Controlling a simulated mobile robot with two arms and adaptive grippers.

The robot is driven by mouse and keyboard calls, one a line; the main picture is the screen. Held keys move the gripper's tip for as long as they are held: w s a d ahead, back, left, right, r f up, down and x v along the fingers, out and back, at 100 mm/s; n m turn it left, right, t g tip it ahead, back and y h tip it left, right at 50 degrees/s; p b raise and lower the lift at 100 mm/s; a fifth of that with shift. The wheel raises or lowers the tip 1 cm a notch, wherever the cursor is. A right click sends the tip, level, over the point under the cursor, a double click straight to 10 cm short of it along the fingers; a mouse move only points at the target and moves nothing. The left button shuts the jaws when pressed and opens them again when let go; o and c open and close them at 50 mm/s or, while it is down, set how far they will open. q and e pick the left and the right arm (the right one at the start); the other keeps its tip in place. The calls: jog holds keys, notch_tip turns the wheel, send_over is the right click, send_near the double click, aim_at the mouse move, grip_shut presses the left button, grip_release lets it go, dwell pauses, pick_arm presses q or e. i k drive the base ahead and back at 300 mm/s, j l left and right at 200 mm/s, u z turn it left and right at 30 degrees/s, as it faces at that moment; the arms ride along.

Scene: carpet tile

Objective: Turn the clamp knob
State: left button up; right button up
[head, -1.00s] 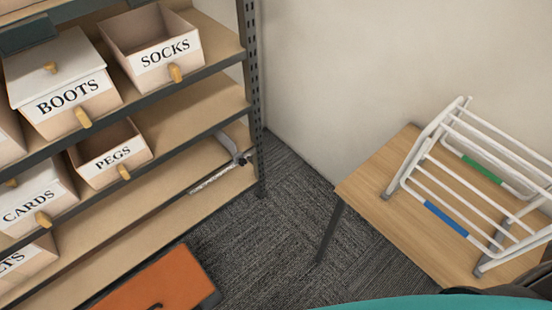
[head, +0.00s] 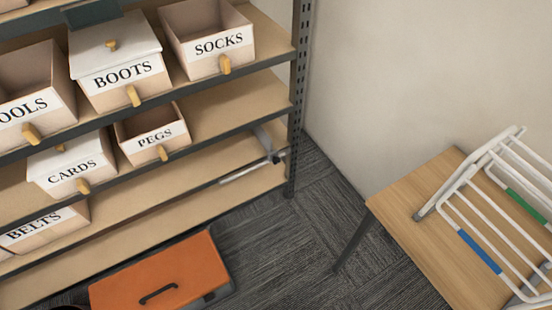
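A metal clamp (head: 245,172) with a long bar lies on the lower shelf at its right end, near the shelf upright. A small dark part, which may be its knob (head: 275,158), shows at its right end by the upright. The clamp is small in view and partly shadowed by the shelf above. Neither of my grippers is in the head view.
The shelf unit (head: 297,100) holds labelled bins, including the BOOTS bin (head: 120,80), SOCKS bin (head: 205,62) and PEGS bin (head: 152,148). An orange case (head: 185,268) lies on the carpet before it. A wooden table (head: 410,205) with a white rack (head: 455,205) stands right. Carpet between is open.

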aim_at(277, 160)
jog(key=i+j+u, duration=0.1)
jog(key=u, duration=0.35)
jog(key=i+j+u, duration=0.2)
jog(key=u, duration=0.2)
